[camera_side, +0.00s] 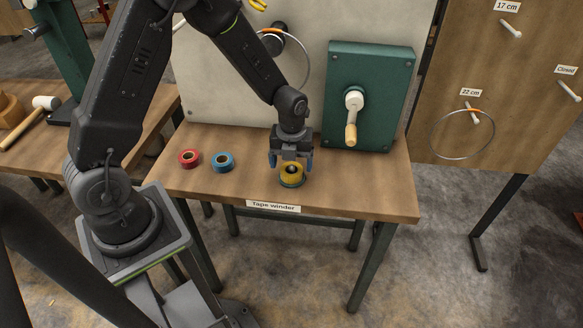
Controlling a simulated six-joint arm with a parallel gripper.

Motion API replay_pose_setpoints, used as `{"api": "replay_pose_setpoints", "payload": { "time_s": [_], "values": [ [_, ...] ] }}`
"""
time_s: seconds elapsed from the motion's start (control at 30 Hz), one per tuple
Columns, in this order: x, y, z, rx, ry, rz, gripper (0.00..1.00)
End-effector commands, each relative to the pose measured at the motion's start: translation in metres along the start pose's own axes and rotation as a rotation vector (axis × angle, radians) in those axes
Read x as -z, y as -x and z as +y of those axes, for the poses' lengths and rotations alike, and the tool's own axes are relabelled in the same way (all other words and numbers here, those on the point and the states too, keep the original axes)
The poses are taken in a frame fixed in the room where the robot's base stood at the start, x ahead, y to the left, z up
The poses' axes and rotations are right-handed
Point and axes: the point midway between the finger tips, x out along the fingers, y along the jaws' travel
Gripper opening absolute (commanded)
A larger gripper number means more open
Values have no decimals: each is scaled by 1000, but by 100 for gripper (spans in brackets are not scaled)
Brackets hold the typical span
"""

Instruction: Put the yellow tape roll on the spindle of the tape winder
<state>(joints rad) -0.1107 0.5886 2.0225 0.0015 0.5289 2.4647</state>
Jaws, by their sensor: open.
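The yellow tape roll (291,175) sits near the front edge of the table, just behind the "Tape winder" label. A dark knob or post end shows in its middle, and a dark greenish round base shows under its front edge. The roll looks to be around this post, but I cannot tell how far down it sits. My gripper (291,165) points straight down over the roll. Its two blue-grey fingers are apart, one to the left and one to the right of the roll's top. I cannot tell whether they touch it.
A red tape roll (189,158) and a blue tape roll (222,161) lie to the left on the wooden table (370,190). A green box (370,90) with a wooden-handled crank (351,130) stands behind right. The table's right front is clear.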

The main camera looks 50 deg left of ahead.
Motion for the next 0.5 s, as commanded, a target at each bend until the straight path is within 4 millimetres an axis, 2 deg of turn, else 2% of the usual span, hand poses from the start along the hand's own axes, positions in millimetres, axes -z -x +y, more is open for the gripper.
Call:
{"api": "replay_pose_setpoints", "payload": {
  "time_s": [0.1, 0.37, 0.5],
  "values": [
    [0, 22, 0, 3, 0, -3, 84],
    [0, 50, 0, 3, 13, -4, 84],
    [6, 72, 1, 23, 137, -24, 84]
  ]
}}
